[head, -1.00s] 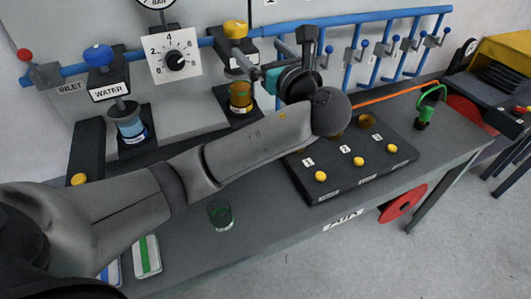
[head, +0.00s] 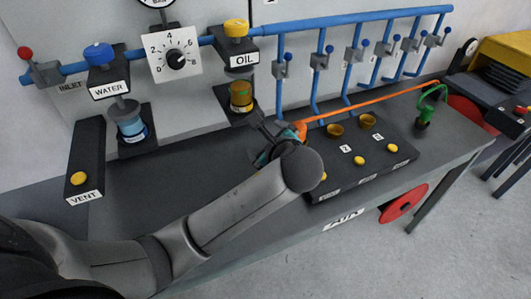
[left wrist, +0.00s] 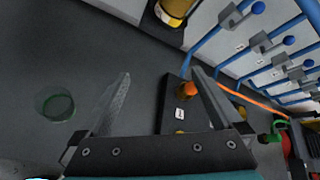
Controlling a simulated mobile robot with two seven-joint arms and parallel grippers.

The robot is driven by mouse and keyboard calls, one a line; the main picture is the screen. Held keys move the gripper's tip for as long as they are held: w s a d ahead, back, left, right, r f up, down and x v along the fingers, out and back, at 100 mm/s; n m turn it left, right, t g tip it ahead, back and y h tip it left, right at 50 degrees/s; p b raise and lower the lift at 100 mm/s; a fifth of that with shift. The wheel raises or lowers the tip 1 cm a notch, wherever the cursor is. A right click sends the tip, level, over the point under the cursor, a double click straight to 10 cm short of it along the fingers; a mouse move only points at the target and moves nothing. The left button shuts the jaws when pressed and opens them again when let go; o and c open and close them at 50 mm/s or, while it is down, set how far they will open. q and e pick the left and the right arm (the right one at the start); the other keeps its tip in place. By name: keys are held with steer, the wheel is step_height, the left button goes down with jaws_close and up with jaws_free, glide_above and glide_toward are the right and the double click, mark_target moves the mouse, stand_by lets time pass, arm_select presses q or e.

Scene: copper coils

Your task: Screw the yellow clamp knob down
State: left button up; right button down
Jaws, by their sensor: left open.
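A yellow knob (head: 236,28) sits on top of the block labelled OIL. Yellow round buttons stand along the front of the numbered black block, one (head: 362,160) by label 2 and another (head: 391,148) to its right. I cannot tell for certain which yellow part is the clamp knob. My left gripper (head: 268,131) is open and empty, by the left end of the numbered block, near the orange hose end. In the left wrist view its open fingers (left wrist: 160,92) have dark bench between them. My arm hides part of the block's left side. The right gripper is not in view.
An orange hose (head: 370,107) runs right to a green fitting (head: 424,115). An amber oil bowl (head: 241,96) hangs behind the gripper. A clear greenish glass (left wrist: 54,105) stands on the bench. Blue pipes with valves (head: 320,60) line the wall.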

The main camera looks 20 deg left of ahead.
arm_select(q)
steer(key=shift+s+d+f+n+h, duration=0.2)
steer(key=shift+s+f+n, duration=0.2)
steer(key=shift+f, duration=0.35)
steer(key=shift+s+d+f+n+h, duration=0.1)
steer(key=shift+s+f+n+h, duration=0.2)
steer(key=shift+f, duration=0.45)
steer(key=shift+s, duration=0.1)
